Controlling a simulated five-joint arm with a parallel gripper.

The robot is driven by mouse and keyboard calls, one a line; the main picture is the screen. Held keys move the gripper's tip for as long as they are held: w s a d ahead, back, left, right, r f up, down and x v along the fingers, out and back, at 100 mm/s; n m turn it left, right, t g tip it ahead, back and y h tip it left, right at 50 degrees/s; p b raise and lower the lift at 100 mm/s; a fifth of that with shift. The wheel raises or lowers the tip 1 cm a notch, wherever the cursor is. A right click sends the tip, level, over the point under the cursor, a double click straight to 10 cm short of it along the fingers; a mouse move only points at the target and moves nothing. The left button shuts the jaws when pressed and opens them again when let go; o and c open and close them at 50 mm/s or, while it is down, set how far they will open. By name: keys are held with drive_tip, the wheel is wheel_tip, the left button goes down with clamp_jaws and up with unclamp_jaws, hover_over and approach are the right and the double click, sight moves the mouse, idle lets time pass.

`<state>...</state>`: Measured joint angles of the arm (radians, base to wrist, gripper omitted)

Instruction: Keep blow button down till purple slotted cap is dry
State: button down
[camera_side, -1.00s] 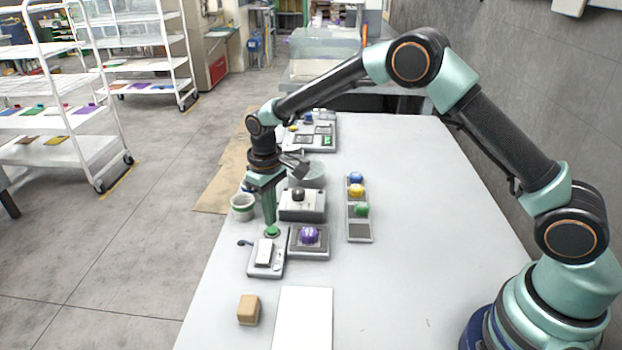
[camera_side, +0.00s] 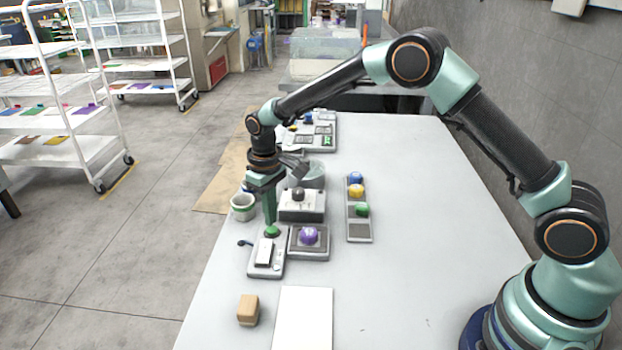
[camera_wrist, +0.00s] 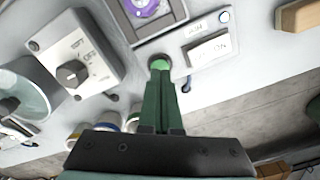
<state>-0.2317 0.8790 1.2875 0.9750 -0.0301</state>
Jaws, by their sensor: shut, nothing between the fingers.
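The purple slotted cap (camera_side: 308,236) sits on a square grey stand (camera_side: 322,254) right of the button unit. In the wrist view the purple cap (camera_wrist: 146,6) is cut off by the top edge. The button unit (camera_side: 266,268) has a green round button (camera_side: 272,231) at its far end and a rectangular plate (camera_side: 265,252) nearer the camera. My gripper (camera_side: 271,226) is shut and empty, pointing down with its tips on the green button. The wrist view shows my gripper (camera_wrist: 160,72) against the green button (camera_wrist: 159,64); how far it is pressed I cannot tell.
A box with a dark knob (camera_side: 298,195) stands just behind the cap. A rack (camera_side: 359,231) of blue, yellow and green caps lies to the right. A green-banded cup (camera_side: 242,208) is at the left edge. A tan block (camera_side: 248,310) and white sheet (camera_side: 303,325) lie in front.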

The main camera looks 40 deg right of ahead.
sight(273, 228)
drive_tip(key=shift+f, duration=1.05)
idle(3.8)
drive_tip(key=shift+r, duration=0.1)
idle(0.3)
drive_tip(key=shift+r, duration=3.45)
drive_tip(key=s+d+r+m+t, duration=0.1)
drive_tip(key=s+d+r, duration=0.25)
drive_tip(key=r, duration=0.35)
drive_tip(key=s+d+r+t, duration=0.2)
drive_tip(key=s+d+r, duration=0.1)
drive_tip(key=s+r, duration=0.3)
drive_tip(key=s+d+r+m+t, duration=0.2)
drive_tip(key=s+d, duration=0.3)
drive_tip(key=s, duration=0.7)
drive_tip(key=shift+s+d+r+t, duration=0.15)
drive_tip(key=shift+d+t, duration=0.05)
drive_tip(key=shift+t, duration=0.1)
